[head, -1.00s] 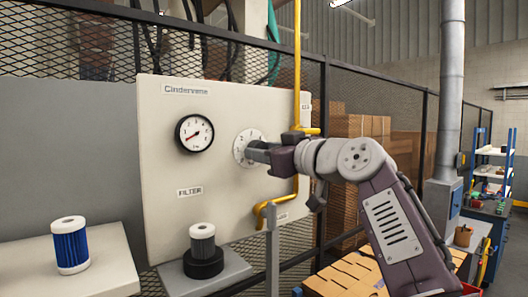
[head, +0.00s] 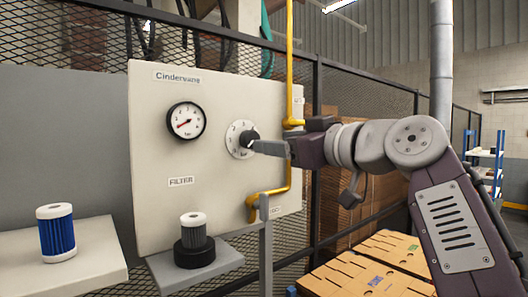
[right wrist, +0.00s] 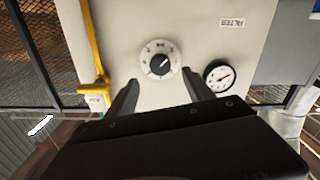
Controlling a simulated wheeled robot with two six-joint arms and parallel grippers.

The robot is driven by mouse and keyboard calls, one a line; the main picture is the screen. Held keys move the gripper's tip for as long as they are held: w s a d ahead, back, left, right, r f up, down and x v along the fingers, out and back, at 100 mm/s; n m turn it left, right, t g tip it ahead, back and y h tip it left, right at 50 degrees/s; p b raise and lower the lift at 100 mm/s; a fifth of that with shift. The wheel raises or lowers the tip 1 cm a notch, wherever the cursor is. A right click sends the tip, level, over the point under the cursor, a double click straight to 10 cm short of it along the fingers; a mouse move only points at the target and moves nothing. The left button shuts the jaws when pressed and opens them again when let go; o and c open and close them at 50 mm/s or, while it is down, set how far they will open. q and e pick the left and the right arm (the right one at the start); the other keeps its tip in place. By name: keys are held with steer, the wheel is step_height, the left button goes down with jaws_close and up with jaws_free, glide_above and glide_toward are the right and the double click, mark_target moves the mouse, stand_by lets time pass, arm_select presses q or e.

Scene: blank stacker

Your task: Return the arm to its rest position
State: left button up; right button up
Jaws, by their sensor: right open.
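My right arm comes in from the right in the head view. Its gripper (head: 264,148) points at the dial knob (head: 248,138) on the cream panel (head: 215,90). In the right wrist view the two fingers (right wrist: 160,95) are apart with nothing between them. The black knob with its white numbered plate (right wrist: 160,62) shows whole beyond the fingertips, so the gripper looks backed off from it. My left gripper is not in view.
A pressure gauge (head: 186,121) sits left of the knob. A yellow pipe (head: 289,60) runs down the panel's right side. A dark-based filter (head: 194,238) stands on a grey shelf below. A blue filter (head: 56,232) stands on a pale surface at left. Cardboard (head: 365,262) lies below my arm.

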steer(key=shift+s+d, duration=0.3)
steer(key=shift+s, duration=0.15)
steer(key=shift+w, duration=0.1)
